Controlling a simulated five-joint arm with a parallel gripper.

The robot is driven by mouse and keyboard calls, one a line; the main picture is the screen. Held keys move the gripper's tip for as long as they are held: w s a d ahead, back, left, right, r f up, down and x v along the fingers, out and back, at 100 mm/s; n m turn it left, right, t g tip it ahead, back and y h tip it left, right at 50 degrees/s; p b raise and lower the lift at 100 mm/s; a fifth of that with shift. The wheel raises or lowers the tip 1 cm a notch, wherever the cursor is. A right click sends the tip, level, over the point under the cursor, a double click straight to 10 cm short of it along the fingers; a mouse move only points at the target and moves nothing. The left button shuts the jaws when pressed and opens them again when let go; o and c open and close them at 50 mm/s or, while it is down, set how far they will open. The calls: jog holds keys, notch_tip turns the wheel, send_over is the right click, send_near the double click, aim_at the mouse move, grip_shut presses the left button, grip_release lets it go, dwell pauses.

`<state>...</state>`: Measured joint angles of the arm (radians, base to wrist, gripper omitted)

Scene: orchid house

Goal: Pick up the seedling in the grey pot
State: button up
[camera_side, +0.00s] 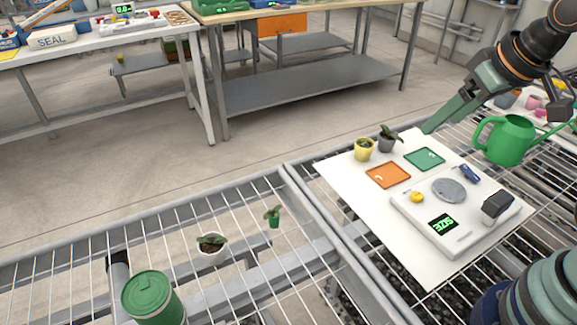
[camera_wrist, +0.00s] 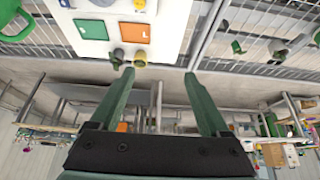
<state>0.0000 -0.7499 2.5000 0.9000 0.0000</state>
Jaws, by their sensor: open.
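The grey pot (camera_side: 385,145) stands at the far edge of the white board, with a dark green seedling (camera_side: 389,132) in it. A yellow pot (camera_side: 363,150) with a small plant stands just left of it. In the wrist view the grey pot (camera_wrist: 117,57) and yellow pot (camera_wrist: 140,59) sit side by side at the board's edge, beyond the fingertips. My gripper (camera_side: 428,129) is in the air, right of the grey pot in the side view. In the wrist view my gripper (camera_wrist: 158,76) has its fingers wide apart with nothing held.
Orange (camera_side: 388,175) and green (camera_side: 424,158) squares lie on the board beside a scale (camera_side: 455,220). A green watering can (camera_side: 505,140) stands at right.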

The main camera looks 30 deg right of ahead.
jog(key=w+d+f+t+h, duration=0.1)
jog(key=w+d+f, duration=0.25)
jog(key=w, duration=0.25)
jog(key=w+d+f+t, duration=0.1)
jog(key=w+d+f, duration=0.1)
jog(key=w+f, duration=0.25)
jog(key=m+t+h, duration=0.2)
jog(key=t, duration=0.1)
send_near(388, 138)
jog(key=x, duration=0.4)
jog(key=shift+w+d, duration=0.15)
jog(key=shift+w, duration=0.3)
jog(key=shift+f+x, duration=0.25)
jog(key=shift+x, duration=2.45)
jog(key=shift+s, duration=0.15)
jog(key=c, duration=1.2)
jog(key=shift+o, duration=0.2)
jog(key=shift+r, duration=0.1)
